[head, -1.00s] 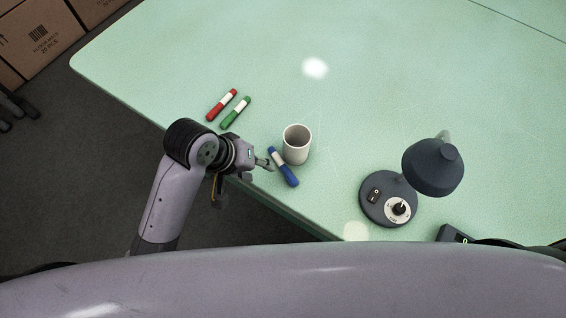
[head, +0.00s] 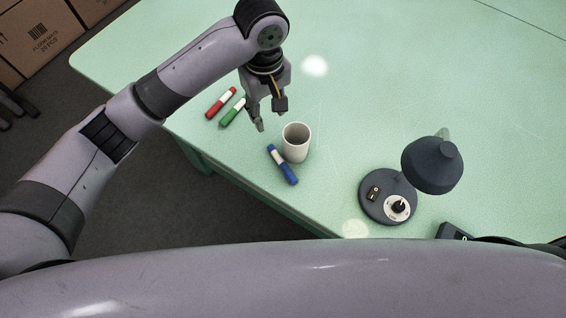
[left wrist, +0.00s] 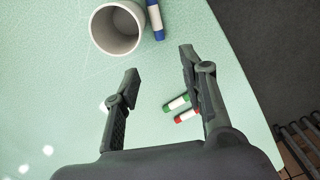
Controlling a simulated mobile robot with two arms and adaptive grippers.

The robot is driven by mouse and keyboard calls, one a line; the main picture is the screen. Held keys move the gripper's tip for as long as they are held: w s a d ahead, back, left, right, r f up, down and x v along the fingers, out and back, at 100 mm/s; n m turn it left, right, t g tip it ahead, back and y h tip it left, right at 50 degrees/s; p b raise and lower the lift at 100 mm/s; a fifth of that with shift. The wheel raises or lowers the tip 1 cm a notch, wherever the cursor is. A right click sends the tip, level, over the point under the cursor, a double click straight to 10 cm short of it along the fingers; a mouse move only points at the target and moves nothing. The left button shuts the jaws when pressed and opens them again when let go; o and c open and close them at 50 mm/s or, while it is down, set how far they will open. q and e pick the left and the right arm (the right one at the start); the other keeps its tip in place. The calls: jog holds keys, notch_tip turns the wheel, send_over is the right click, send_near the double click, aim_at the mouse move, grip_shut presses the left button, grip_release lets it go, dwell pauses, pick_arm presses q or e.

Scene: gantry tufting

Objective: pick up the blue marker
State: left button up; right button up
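The blue marker (head: 283,165) with a white band lies on the green table, just left of and close to a white cup (head: 296,142). It also shows at the top of the left wrist view (left wrist: 156,19), beside the cup, partly cut off by the frame edge. My left gripper (head: 269,122) is above the table, up and left of the cup, pointing down. Its fingers are apart with nothing between them, as the left wrist view (left wrist: 160,72) shows. My right gripper is not in view.
A red marker (head: 220,104) and a green marker (head: 232,113) lie left of my left gripper. A dark lamp (head: 432,166) stands on the right. The table's edge (head: 262,203) runs close below the blue marker. The far table is clear.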

aim_at(271, 147)
pick_arm(q)
notch_tip(271, 147, down, 15)
jog(key=shift+r+p, duration=0.2)
jog(key=shift+p, duration=0.15)
grip_shut()
dwell(0.5)
